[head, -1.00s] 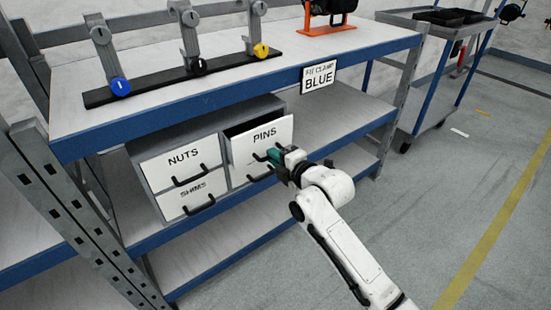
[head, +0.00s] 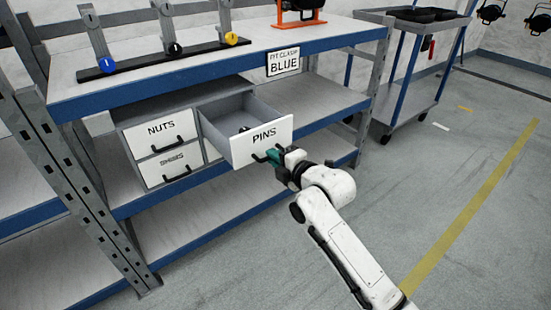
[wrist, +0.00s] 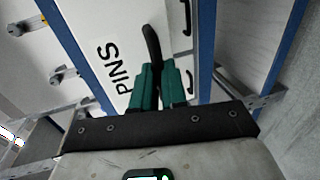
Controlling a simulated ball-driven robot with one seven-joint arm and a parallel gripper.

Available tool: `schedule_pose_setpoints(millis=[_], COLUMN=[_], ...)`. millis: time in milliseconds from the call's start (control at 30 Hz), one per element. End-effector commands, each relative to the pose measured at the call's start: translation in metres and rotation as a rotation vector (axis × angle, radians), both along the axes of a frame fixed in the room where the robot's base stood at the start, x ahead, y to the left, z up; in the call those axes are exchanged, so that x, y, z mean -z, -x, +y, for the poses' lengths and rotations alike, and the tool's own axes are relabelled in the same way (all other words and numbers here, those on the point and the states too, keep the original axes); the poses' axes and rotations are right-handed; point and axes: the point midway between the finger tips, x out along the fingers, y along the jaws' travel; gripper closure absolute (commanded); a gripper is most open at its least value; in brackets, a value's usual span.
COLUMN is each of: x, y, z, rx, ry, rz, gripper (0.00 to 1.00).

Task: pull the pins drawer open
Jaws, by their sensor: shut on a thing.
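The pins drawer (head: 262,143) is a white-fronted drawer at the upper right of a grey cabinet, and it stands well out from the cabinet. Dark small contents (head: 244,129) show inside it. My gripper (head: 275,157) is at the drawer's black handle (head: 259,158), with its green fingers shut on it. In the wrist view the fingers (wrist: 158,82) close on the black handle (wrist: 152,42) beside the PINS lettering on the drawer front (wrist: 112,45). The exact contact is partly hidden by the fingers.
The nuts drawer (head: 161,133) and the shims drawer (head: 171,164) are shut at the left. The blue-edged bench top (head: 200,68) is above, with a lower shelf (head: 190,235) below. A wheeled cart (head: 412,105) stands at the right. The floor in front is clear.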

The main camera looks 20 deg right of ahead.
Motion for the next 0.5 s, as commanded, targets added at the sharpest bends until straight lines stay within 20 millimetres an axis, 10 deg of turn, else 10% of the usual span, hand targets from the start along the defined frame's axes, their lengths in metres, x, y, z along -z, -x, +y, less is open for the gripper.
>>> schedule_pose_setpoints(millis=[167,200,500], x=[0.0013,0.0013,0.0005], y=[0.0002,0.0002,0.0000], z=[-0.0001,-0.0001,0.0000], rx=[0.000,0.000,0.000], ry=[0.000,0.000,0.000], rz=[0.003,0.003,0.001], gripper=[1.00,0.86,0.63])
